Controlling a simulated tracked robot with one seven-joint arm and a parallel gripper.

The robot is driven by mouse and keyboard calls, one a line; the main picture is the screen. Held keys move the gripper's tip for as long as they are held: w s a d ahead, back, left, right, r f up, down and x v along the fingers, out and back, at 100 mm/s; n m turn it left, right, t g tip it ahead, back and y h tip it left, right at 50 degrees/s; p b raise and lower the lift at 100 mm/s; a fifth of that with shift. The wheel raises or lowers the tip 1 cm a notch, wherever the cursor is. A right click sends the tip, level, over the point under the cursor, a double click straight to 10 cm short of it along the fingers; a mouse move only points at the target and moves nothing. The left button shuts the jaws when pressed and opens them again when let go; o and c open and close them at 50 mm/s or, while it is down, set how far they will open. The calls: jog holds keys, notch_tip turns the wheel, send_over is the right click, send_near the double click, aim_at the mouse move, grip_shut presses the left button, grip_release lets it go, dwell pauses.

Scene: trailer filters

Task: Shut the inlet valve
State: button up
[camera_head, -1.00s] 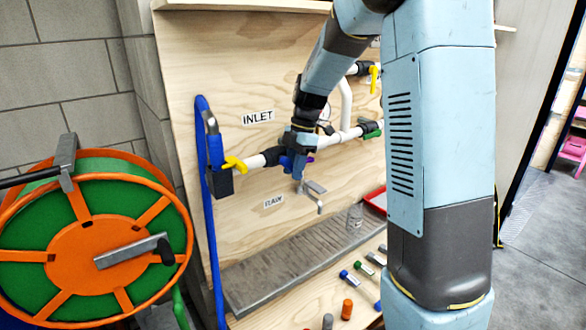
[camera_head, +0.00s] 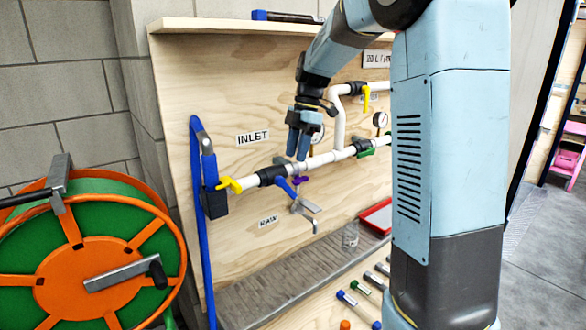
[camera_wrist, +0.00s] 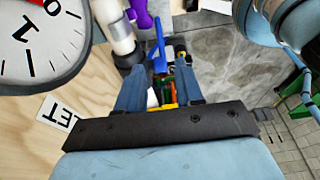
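The INLET label (camera_head: 253,138) is on the plywood board above a white pipe. Below it is a black valve body (camera_head: 271,176) with a blue lever (camera_head: 287,187) slanting down to the right, off the pipe's line. The blue lever also shows in the wrist view (camera_wrist: 159,45), beyond my fingers. A yellow handle (camera_head: 230,184) sits further left, by the blue hose end. My gripper (camera_head: 298,156) is above and right of the blue lever, pointing down near the pipe. Its fingers (camera_wrist: 160,92) are apart, with nothing visibly held between them.
A pressure gauge (camera_wrist: 35,40) is close beside my gripper. A purple handle (camera_head: 300,181), a tap over the RAW label (camera_head: 268,221) and a green handle (camera_head: 366,153) are nearby. A shelf (camera_head: 260,27) is above; a hose reel (camera_head: 85,260) stands left.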

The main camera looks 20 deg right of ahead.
jog(key=shift+v, duration=1.4)
